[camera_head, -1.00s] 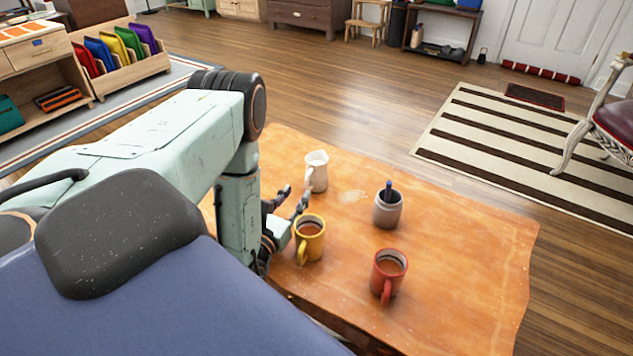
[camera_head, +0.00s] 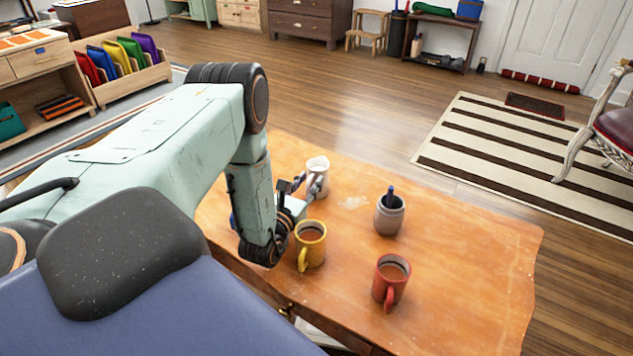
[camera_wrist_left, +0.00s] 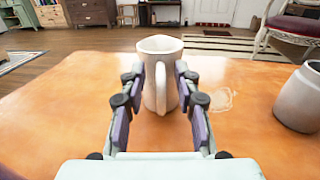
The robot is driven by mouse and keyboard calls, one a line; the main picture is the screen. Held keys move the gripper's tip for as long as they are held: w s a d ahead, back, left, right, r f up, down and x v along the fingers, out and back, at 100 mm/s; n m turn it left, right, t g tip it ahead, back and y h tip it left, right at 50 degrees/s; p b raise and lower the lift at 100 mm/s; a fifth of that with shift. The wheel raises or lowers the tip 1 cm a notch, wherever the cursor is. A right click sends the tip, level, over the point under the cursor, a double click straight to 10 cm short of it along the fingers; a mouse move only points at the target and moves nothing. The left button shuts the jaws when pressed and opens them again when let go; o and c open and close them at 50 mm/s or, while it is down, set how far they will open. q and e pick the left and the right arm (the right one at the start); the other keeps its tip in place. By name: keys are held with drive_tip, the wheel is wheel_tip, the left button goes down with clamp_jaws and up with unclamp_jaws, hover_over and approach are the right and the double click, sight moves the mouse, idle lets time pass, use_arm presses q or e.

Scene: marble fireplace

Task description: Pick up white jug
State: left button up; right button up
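The white jug (camera_head: 318,172) stands upright on the orange-brown wooden table (camera_head: 455,255), behind the yellow mug. In the left wrist view the jug (camera_wrist_left: 159,62) is centred, with its handle facing me. My left gripper (camera_head: 304,186) is open at the jug. In the left wrist view its two fingers (camera_wrist_left: 160,88) stand on either side of the jug's handle and lower body. I cannot tell whether the fingertips touch the jug. My right gripper is not in either view.
A yellow mug (camera_head: 311,247) stands close beside my left gripper. A red mug (camera_head: 390,283) stands nearer the front edge. A grey pot (camera_head: 390,216) with a blue item in it stands right of the jug. The table's right side is clear.

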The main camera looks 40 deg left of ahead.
use_arm(q)
clamp_jaws()
drive_tip(key=shift+r, duration=0.1)
idle(0.5)
